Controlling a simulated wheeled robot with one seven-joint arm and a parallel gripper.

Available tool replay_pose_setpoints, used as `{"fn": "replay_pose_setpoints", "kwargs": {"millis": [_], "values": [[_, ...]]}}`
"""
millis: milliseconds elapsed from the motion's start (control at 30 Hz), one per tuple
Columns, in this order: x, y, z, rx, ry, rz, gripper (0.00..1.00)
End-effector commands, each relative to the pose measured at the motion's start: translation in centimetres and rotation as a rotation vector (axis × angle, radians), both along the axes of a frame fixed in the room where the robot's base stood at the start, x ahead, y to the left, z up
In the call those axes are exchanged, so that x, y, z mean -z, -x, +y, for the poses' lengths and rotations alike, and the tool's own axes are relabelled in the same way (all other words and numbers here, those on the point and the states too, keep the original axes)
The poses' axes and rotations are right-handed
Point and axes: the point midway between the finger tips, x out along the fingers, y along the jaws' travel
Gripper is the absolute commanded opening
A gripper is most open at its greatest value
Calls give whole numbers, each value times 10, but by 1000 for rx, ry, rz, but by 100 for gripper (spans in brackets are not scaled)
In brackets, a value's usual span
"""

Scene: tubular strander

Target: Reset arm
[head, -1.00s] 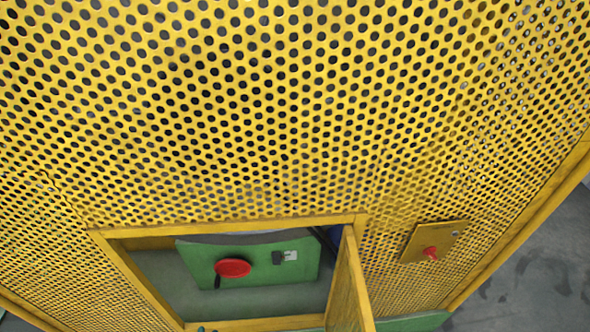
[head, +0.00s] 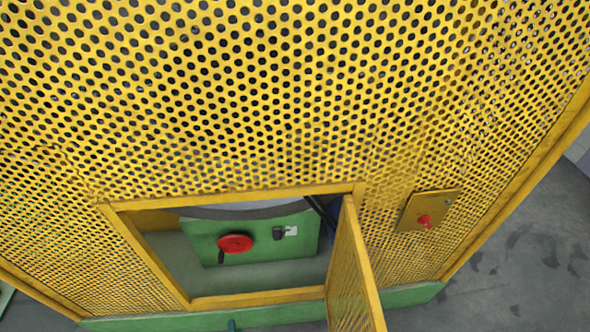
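My gripper does not show in the head view, and no part of my arm can be made out. The yellow perforated guard (head: 270,90) of the strander fills most of the view. Low in it is a framed opening with its yellow mesh door (head: 352,275) swung open at the right side.
A yellow plate with a red knob (head: 425,220) is on the guard right of the door. A green base rail (head: 410,294) runs along the bottom. Grey floor (head: 520,270) at the right looks clear. The open door sticks out toward me.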

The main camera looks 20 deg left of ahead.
Motion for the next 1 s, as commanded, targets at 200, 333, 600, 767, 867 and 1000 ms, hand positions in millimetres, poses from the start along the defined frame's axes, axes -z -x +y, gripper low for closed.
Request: {"fn": "replay_pose_setpoints", "kwargs": {"millis": [200,333,600,767,867,1000], "values": [[-17,20,-73,214,-225,217,37],[-44,37,-116,371,-433,348,37],[-128,70,-190,668,-925,507,37],[-194,85,-228,812,-1245,523,37],[-233,93,-249,882,-1430,511,37],[-275,100,-271,942,-1626,478,37]]}}
